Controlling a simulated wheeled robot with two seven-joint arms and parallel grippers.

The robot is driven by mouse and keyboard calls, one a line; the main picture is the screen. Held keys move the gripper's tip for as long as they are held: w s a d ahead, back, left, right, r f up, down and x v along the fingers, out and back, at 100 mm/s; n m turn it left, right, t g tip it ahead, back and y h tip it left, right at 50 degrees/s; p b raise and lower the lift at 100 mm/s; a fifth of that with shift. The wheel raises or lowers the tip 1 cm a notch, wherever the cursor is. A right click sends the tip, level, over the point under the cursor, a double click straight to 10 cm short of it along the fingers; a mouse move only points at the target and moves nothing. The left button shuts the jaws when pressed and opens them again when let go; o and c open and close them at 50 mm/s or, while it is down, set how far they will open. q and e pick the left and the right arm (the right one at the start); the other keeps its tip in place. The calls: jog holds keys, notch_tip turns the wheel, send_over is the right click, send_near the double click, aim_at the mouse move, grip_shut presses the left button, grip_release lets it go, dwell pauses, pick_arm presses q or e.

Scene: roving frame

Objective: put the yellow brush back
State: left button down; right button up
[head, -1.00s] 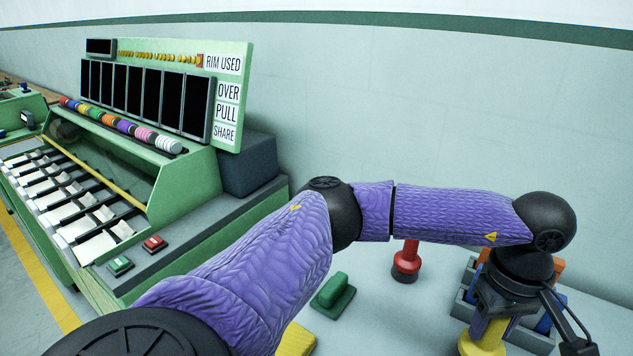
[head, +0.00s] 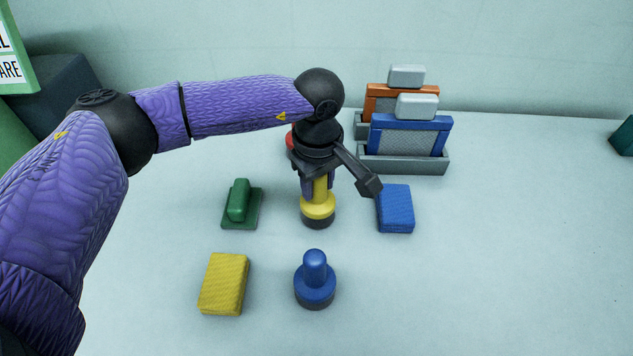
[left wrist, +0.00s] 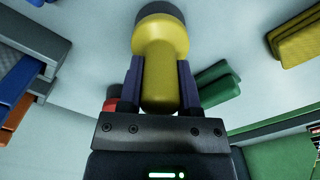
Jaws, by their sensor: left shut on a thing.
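The yellow brush (head: 318,207) is a round brush with an upright yellow handle and a dark bottom. My left gripper (head: 319,186) is shut on its handle and points down over the table. In the left wrist view the yellow brush (left wrist: 160,45) sits between both fingers. I cannot tell whether its bottom touches the table. A blue brush (head: 315,282) of the same shape stands in front of it. A red brush (head: 290,143) is mostly hidden behind my left gripper. My right gripper is out of view.
A yellow block (head: 224,284), a green handled block (head: 240,205) and a blue block (head: 396,208) lie around the brush. A grey rack (head: 405,165) behind holds orange (head: 375,104) and blue (head: 410,135) framed pieces. The table's right front is clear.

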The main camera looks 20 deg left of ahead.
pick_arm(q)
jog(key=shift+c, duration=1.5)
grip_release()
jog(key=shift+f, duration=0.1)
notch_tip(320, 180, up, 12)
jog(key=shift+r+p, duration=0.2)
jog(key=shift+p, duration=0.9)
